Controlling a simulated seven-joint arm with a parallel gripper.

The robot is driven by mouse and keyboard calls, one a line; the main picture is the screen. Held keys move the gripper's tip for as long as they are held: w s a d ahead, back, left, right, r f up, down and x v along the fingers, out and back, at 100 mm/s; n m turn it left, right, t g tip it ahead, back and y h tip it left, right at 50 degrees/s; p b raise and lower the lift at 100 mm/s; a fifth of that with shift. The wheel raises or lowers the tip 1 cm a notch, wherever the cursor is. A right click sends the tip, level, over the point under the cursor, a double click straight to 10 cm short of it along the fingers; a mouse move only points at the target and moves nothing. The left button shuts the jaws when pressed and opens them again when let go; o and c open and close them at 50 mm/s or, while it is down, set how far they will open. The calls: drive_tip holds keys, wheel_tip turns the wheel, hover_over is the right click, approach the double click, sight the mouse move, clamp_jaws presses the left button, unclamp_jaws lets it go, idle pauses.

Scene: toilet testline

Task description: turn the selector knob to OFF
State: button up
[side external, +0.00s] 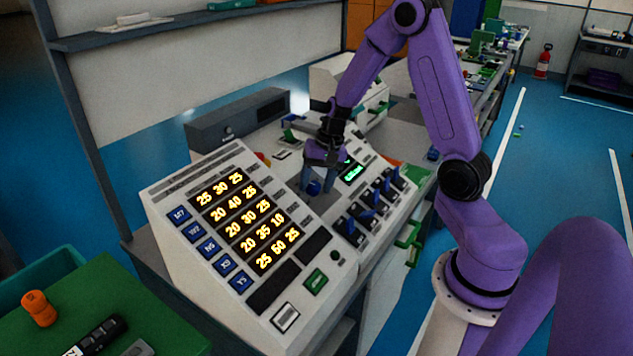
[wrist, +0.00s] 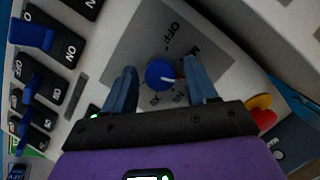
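The selector knob (wrist: 158,73) is round and blue, on a dark grey plate of the sloping panel. A white and reddish pointer line on it points right in the wrist view. The OFF label (wrist: 172,34) is printed above the knob there, with other partly readable labels to the right and below. My gripper (wrist: 163,86) is open, with one blue finger on each side of the knob and a visible gap to each. In the side view the knob (side external: 314,188) shows low between the fingers of my gripper (side external: 317,180), partly hidden by them.
Several blue rocker switches (wrist: 33,36) stand left of the knob in the wrist view. A red and yellow button (wrist: 261,112) is at the right. The display console (side external: 235,230) with orange numbers stands beside the knob panel. A green table (side external: 130,290) is front left.

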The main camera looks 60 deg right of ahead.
drive_tip(key=c, duration=0.8)
drive_tip(key=shift+n, duration=0.4)
drive_tip(key=n+h, duration=0.1)
drive_tip(key=n, duration=0.2)
drive_tip(key=shift+a+n+g, duration=0.1)
drive_tip(key=shift+n+g, duration=0.2)
drive_tip(key=shift+n, duration=0.1)
drive_tip(key=n+h, duration=0.1)
drive_tip(key=n, duration=0.3)
drive_tip(key=shift+h, duration=0.4)
drive_tip(key=n+h, duration=0.1)
drive_tip(key=n, duration=0.3)
drive_tip(key=shift+s+a, duration=0.1)
drive_tip(key=shift+n+t+h, duration=0.6)
drive_tip(key=shift+n, duration=1.4)
